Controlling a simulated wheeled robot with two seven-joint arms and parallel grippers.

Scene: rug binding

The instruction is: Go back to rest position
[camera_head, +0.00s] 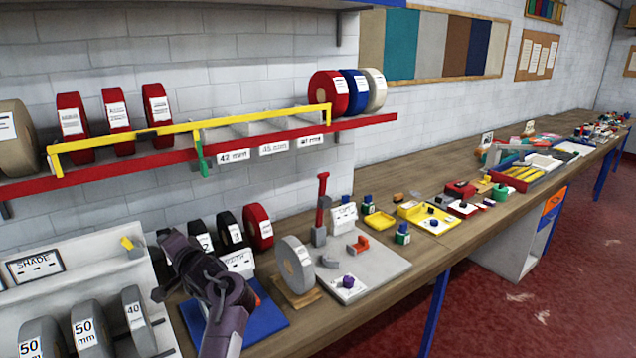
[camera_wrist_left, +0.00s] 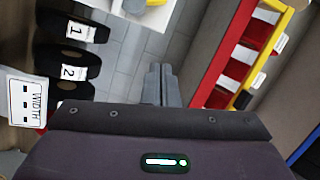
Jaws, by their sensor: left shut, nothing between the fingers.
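My left arm comes up from the bottom of the head view, and its dark purple wrist (camera_head: 180,250) is above the bench's near left part, in front of the dark rolls. Its fingertips are hard to make out there. In the left wrist view my left gripper (camera_wrist_left: 160,84) has its two grey fingers together, with nothing between them. It points toward the grey block wall, between the black rolls (camera_wrist_left: 68,50) and the red shelf edge (camera_wrist_left: 222,62). My right gripper is in neither view.
The red-edged shelf (camera_head: 120,165) with a yellow bar (camera_head: 110,140) hangs above the bench. Close to my arm are a white rack (camera_head: 75,282) of grey rolls, a blue mat (camera_head: 262,318) and a grey roll (camera_head: 296,265) on wood. Small items crowd the bench rightward.

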